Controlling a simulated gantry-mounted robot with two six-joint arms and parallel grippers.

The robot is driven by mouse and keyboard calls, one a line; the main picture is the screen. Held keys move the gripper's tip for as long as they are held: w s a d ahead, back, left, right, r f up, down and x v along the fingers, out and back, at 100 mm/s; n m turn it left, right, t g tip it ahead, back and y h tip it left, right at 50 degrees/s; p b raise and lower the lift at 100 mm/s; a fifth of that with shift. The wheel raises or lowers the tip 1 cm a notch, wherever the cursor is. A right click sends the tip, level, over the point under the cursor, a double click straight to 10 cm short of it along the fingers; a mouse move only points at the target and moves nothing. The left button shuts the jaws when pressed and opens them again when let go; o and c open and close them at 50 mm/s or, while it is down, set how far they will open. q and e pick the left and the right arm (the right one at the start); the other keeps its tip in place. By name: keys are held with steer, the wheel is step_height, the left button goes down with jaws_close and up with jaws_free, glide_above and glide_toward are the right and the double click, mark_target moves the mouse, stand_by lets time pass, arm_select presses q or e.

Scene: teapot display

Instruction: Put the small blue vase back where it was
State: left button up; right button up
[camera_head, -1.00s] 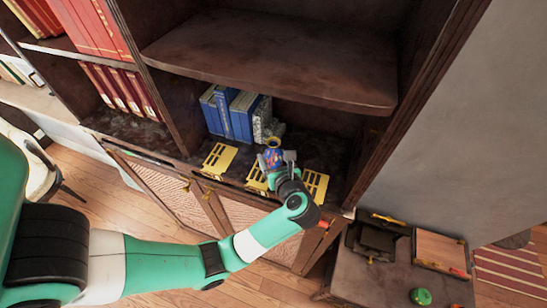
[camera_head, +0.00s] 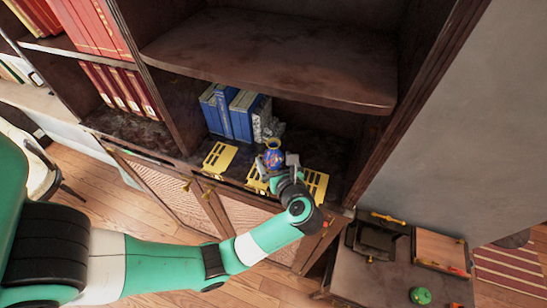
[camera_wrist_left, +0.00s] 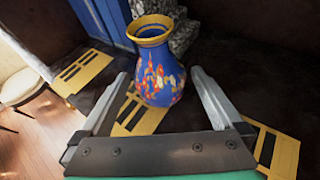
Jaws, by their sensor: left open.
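The small blue vase (camera_head: 274,158), with a gold rim and a red and yellow pattern, stands upright on the cabinet shelf. In the left wrist view the vase (camera_wrist_left: 158,75) is just ahead of my gripper. Its base overlaps the middle yellow slotted stand (camera_wrist_left: 148,121); I cannot tell whether it rests on it or behind it. My left gripper (camera_head: 279,166) is open, its fingers on either side of the vase's lower body in the picture. Gaps show between the fingers and the vase in the wrist view. My right gripper is not in view.
Yellow stands lie left (camera_head: 219,158) and right (camera_head: 316,185) of the middle one. Blue books (camera_head: 232,112) and a grey stone-like bookend (camera_head: 262,119) stand behind the vase. A shelf board (camera_head: 270,55) hangs above. A side table (camera_head: 390,275) is at lower right.

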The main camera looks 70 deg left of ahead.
arm_select(q)
steer(key=b+v, duration=0.1)
steer(key=v, duration=0.9)
steer(key=shift+s+d, duration=0.1)
steer(key=shift+d, duration=0.1)
